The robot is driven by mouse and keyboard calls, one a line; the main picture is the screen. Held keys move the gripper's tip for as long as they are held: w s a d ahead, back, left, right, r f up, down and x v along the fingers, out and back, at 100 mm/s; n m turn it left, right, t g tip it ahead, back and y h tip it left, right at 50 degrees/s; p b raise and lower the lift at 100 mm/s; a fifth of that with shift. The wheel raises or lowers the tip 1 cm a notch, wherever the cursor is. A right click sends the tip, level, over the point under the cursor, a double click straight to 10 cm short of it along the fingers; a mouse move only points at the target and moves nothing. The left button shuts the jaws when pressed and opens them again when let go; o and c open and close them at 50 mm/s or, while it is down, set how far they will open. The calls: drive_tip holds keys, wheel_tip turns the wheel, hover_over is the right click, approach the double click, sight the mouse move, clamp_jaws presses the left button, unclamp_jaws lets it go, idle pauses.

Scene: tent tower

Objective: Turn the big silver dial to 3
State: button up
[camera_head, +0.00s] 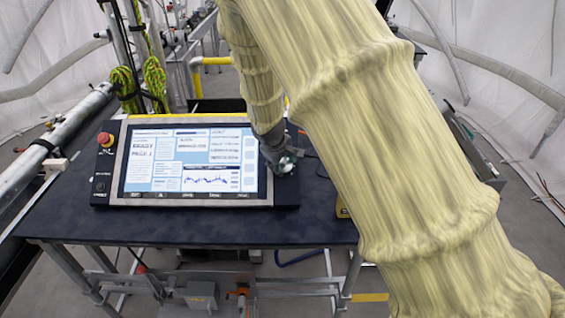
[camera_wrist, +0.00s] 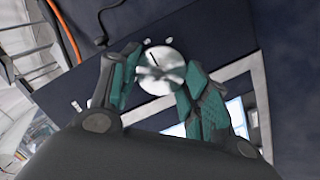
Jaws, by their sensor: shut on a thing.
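The big silver dial (camera_wrist: 160,70) is a round metal knob with a dark pointer line, on the dark panel beside the screen. In the wrist view my gripper (camera_wrist: 153,82) has its two green-padded fingers on either side of the dial, shut on it. Small white marks sit around the dial; their numbers are too small to read. In the head view the dial (camera_head: 287,164) shows partly at the right end of the console, next to my gripper (camera_head: 281,157). My gripper and arm hide part of it.
The console screen (camera_head: 190,160) is lit with text and a graph. A red emergency button (camera_head: 105,139) sits at its left. The console stands on a dark table (camera_head: 190,226). Yellow-green ropes (camera_head: 154,78) hang behind it. The table front is clear.

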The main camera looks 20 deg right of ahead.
drive_tip(key=o, duration=1)
drive_tip(key=shift+r, duration=0.15)
drive_tip(key=v, duration=1.1)
drive_tip(key=shift+a+r, duration=0.15)
drive_tip(key=shift+r, duration=0.15)
drive_tip(key=shift+s, duration=0.15)
